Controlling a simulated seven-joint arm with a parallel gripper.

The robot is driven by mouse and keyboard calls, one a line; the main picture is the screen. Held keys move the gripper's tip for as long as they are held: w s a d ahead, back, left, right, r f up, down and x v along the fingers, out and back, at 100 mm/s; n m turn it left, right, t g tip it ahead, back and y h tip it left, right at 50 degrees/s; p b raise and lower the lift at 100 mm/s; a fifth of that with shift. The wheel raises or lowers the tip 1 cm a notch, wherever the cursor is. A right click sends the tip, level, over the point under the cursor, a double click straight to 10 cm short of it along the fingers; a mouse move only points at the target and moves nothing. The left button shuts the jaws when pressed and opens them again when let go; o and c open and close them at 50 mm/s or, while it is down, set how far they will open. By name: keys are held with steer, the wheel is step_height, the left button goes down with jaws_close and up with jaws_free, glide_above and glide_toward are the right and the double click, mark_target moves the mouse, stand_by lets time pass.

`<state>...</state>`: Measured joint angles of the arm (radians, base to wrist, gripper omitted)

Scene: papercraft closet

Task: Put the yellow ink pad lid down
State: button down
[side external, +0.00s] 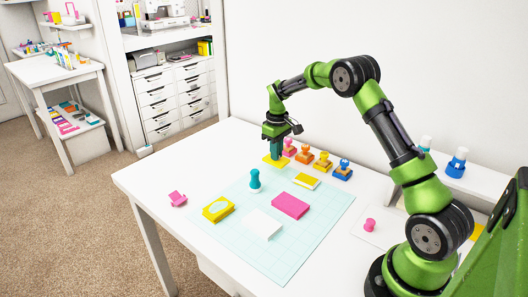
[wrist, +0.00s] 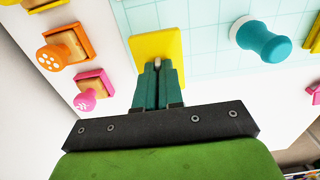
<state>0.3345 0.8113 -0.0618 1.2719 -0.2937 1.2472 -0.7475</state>
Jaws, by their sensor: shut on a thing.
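The yellow ink pad lid (side external: 272,162) is a flat yellow piece at the back left edge of the pale mat. In the wrist view the lid (wrist: 148,42) is beyond my fingertips. My gripper (side external: 276,155) points down with its teal fingers shut on the lid; they also show in the wrist view (wrist: 158,64). The lid looks at or very near table height; whether it touches the surface I cannot tell. A yellow and white pad (side external: 307,181), perhaps the open ink pad, lies on the mat to the right.
Several stamps, including an orange one (side external: 304,157) and a blue one (side external: 343,170), stand close to the right of my gripper. The mat (side external: 290,250) holds a teal stamp (side external: 254,182), a yellow box (side external: 218,209), a pink block (side external: 290,206) and a white block (side external: 262,224).

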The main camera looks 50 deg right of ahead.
steer(key=shift+w+d, duration=0.15)
steer(key=shift+w, duration=0.15)
steer(key=shift+w+f, duration=0.1)
steer(key=shift+f, duration=1.7)
steer(key=shift+f, duration=0.1)
steer(key=c, duration=1.3)
jaws_free()
steer(key=shift+o, duration=0.2)
